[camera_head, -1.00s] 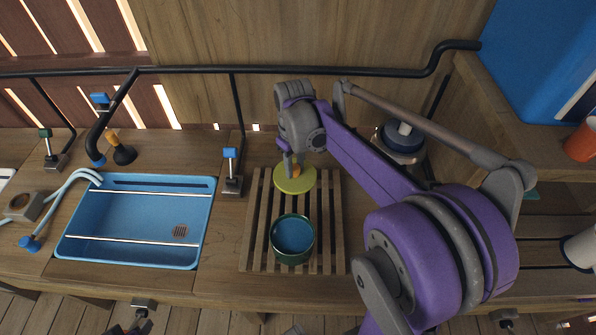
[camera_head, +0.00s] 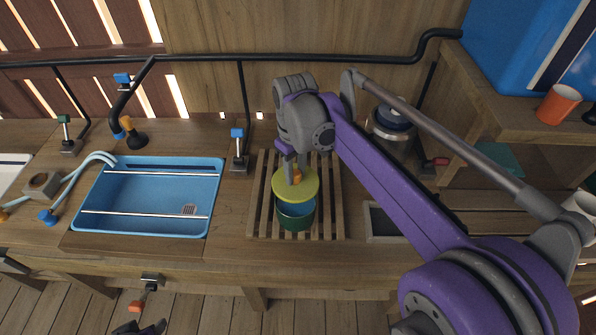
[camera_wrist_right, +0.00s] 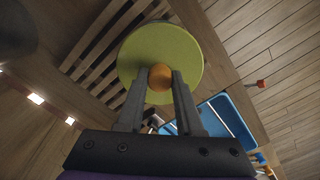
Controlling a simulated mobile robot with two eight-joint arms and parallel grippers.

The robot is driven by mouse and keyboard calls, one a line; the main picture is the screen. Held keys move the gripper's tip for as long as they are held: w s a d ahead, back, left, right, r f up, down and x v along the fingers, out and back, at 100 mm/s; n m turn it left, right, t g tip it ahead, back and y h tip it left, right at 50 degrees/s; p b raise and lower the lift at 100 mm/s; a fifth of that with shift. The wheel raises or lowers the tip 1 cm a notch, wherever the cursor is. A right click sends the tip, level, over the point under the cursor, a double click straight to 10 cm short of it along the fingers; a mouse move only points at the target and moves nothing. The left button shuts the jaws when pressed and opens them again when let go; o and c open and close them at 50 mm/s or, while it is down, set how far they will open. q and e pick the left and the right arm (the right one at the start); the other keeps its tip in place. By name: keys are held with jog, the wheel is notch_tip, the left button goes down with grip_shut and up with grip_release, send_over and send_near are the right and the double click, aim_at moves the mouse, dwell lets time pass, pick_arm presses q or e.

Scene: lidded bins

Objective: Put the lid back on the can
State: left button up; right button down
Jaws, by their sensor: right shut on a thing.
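The lid (camera_head: 309,186) is a yellow-green disc with an orange knob. My right gripper (camera_head: 294,176) is shut on the knob and holds the lid roughly level. The can (camera_head: 295,220) is dark green outside with a blue interior and stands upright on a slatted wooden rack. The lid covers the far part of the can's mouth in the head view; blue still shows at the near side. In the wrist view the lid (camera_wrist_right: 160,45) hides the can, and the gripper (camera_wrist_right: 160,78) pinches the orange knob. A dark tip at the bottom left seems to be my left gripper (camera_head: 140,328).
The slatted rack (camera_head: 260,215) has free room around the can. A blue sink (camera_head: 150,195) lies to the left. A lidded metal canister (camera_head: 390,130) stands behind my right arm. A black pipe (camera_head: 330,58) runs along the back wall.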

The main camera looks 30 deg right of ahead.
aim_at(295, 183)
jog(key=shift+f+b, duration=0.3)
jog(key=shift+f, duration=0.4)
notch_tip(295, 183, down, 3)
jog(key=shift+f+b, duration=0.1)
jog(key=shift+b, duration=0.9)
jog(key=shift+f+b, duration=0.45)
jog(key=shift+f, duration=0.35)
pick_arm(q)
jog(key=f, duration=0.2)
jog(key=s+f, duration=0.1)
jog(key=f, duration=0.1)
jog(key=shift+s+f, duration=0.15)
jog(key=shift+f, duration=0.2)
jog(key=shift+r, duration=0.2)
jog(key=shift+f, duration=0.1)
pick_arm(e)
jog(key=shift+f, duration=0.15)
grip_release()
